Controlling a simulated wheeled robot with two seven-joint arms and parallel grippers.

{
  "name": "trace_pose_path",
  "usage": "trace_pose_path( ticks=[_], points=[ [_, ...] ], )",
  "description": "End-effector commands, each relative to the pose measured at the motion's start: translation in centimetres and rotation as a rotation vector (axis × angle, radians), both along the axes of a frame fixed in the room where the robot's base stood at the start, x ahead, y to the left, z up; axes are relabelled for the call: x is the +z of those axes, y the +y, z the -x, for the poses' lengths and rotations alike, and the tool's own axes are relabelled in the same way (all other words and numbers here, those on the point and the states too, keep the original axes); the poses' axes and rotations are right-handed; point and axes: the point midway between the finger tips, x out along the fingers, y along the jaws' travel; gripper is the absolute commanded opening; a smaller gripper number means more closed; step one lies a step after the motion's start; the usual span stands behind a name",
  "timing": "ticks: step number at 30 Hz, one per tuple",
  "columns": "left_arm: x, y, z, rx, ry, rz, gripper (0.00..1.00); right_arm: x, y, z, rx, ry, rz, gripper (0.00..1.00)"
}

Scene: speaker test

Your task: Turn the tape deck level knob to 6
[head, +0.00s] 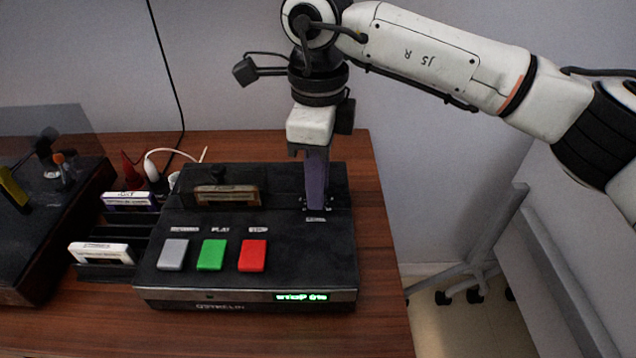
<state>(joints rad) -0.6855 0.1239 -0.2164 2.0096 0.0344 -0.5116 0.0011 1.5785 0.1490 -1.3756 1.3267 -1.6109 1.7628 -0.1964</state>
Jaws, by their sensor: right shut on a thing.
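The black tape deck (215,280) stands on the wooden table, with a grey button (173,254), a green button (211,254) and a red button (252,255) on its top. A small display (301,296) on its front edge glows green; its text is too small to read surely. My right gripper (316,205) comes down from above onto the deck's right rear part, shut on the level knob. The fingers hide the knob, so its pointer and scale cannot be read. A small pale label shows just in front of the fingertips. My left gripper is not in view.
A cassette (227,196) stands in the deck's slot. To the left, a rack (104,270) holds cassettes, including a white one (101,252). A dark turntable-like unit (40,225) is at the far left. A white cable and a socket lie behind. The table's right edge is close to the deck.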

Motion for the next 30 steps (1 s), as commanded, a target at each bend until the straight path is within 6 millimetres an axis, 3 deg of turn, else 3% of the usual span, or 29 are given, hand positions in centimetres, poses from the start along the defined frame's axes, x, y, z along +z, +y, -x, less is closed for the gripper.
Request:
trace_pose_path(
  ticks=[30],
  points=[
    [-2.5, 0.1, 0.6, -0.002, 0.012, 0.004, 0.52, 0.0, 0.1, 0.2, -0.959, -0.002, 0.002, 0.0]
  ],
)
